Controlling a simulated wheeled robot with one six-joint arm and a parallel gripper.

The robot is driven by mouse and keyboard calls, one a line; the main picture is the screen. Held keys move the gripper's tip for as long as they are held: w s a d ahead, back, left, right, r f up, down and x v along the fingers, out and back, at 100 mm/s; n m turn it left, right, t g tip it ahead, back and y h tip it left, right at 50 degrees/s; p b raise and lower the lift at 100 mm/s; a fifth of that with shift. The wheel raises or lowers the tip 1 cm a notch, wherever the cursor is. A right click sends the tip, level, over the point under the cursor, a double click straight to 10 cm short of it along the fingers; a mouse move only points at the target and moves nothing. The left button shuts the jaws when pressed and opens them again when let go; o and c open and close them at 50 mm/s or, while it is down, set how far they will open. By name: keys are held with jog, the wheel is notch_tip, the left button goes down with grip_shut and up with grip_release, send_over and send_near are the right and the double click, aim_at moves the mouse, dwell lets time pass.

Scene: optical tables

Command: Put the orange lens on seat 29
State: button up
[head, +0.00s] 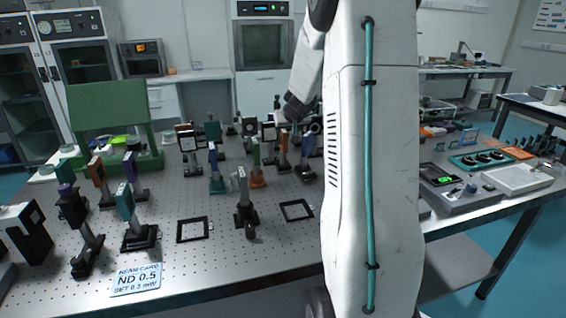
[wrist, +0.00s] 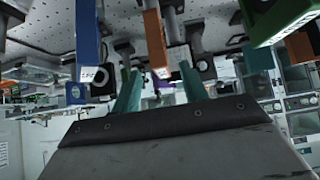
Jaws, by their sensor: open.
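My gripper (wrist: 160,72) is open in the wrist view, its two teal fingers apart. An orange upright piece with a small pale label (wrist: 155,42) shows between and beyond the fingertips; I cannot tell whether they touch it. In the head view my gripper (head: 297,112) is partly hidden, above the back middle of the table. Which is the orange lens is unclear. Two empty black square frames (head: 179,231) lie on the table; no number 29 is readable.
The perforated table (head: 205,275) is crowded with post-mounted pieces at the left and back. A dark post (head: 241,190) stands between the square frames. A card (head: 136,280) lies at the front left. A grey device (head: 465,192) and white tray (head: 518,180) are right.

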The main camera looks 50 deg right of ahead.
aim_at(283, 131)
jog(key=x, duration=0.4)
jog(key=shift+w+d+r, duration=0.15)
jog(key=shift+w+d, duration=0.05)
jog(key=shift+w, duration=0.25)
jog(key=shift+c, duration=0.3)
grip_shut()
jog(key=shift+r, duration=0.1)
dwell(0.6)
